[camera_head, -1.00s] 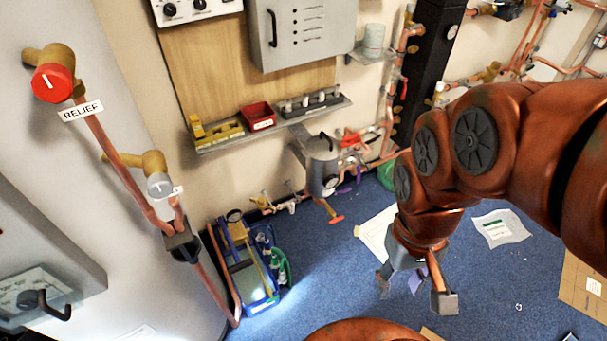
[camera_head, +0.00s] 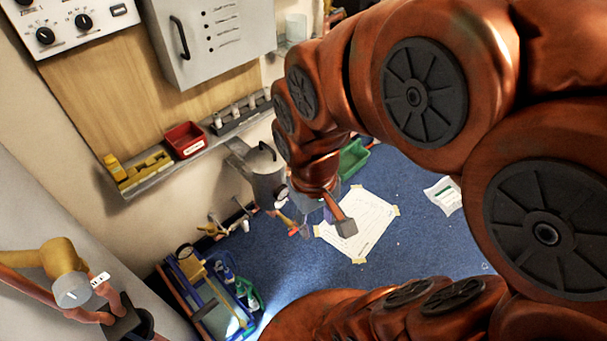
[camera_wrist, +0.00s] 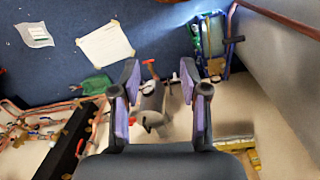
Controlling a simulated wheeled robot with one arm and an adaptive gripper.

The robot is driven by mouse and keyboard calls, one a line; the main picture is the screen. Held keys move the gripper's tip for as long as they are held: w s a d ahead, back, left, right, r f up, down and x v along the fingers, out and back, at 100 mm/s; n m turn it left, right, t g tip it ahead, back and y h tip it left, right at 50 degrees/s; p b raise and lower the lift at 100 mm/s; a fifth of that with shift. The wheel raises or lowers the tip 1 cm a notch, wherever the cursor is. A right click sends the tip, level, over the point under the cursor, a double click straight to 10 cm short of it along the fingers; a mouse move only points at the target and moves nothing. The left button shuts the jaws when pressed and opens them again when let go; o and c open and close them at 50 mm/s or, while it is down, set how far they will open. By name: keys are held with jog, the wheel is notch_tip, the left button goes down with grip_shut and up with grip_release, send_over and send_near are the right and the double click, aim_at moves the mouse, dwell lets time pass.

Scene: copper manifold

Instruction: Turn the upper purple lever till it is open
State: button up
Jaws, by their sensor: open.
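I cannot make out the upper purple lever clearly in either current view; in the head view my arm covers the pipework where purple handles showed earlier. The grey metal canister (camera_head: 263,175) is beyond the gripper, and in the wrist view it (camera_wrist: 152,104) shows between the fingers.
A shelf holds a red bin (camera_head: 185,140). A grey cabinet (camera_head: 208,35) hangs above. A blue tool carrier (camera_head: 210,290) stands on the floor by the wall. Copper pipes (camera_wrist: 30,128) and a dark post (camera_wrist: 68,145) show at left in the wrist view. Floor (camera_head: 425,240) is open.

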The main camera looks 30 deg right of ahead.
jog(key=w+d+f+t+h+b, duration=0.1)
jog(key=w+d+f+t+b, duration=0.3)
jog(key=w+d+f+b, duration=0.6)
jog(key=w+d+f+t+h+b, duration=0.1)
jog(key=w+d+f+t+b, duration=0.45)
jog(key=w+f, duration=0.9)
jog(key=w+d+f+t+y+b, duration=0.1)
jog(key=w+d+f+t+b, duration=0.2)
jog(key=f+b, duration=0.35)
jog(key=w+d+f+t+y+b, duration=0.1)
jog(key=w+d+f+t+b, duration=0.3)
jog(key=f, duration=0.4)
jog(key=w+d+f+t+y+b, duration=0.1)
jog(key=w+d+f+t+b, duration=0.15)
jog(key=f+b, duration=0.45)
jog(key=shift+n+g, duration=0.3)
jog(key=shift+w+d+b, duration=0.1)
jog(key=shift+w+b, duration=0.95)
jog(key=shift+w, duration=2.75)
jog(key=shift+r, duration=0.1)
grip_shut()
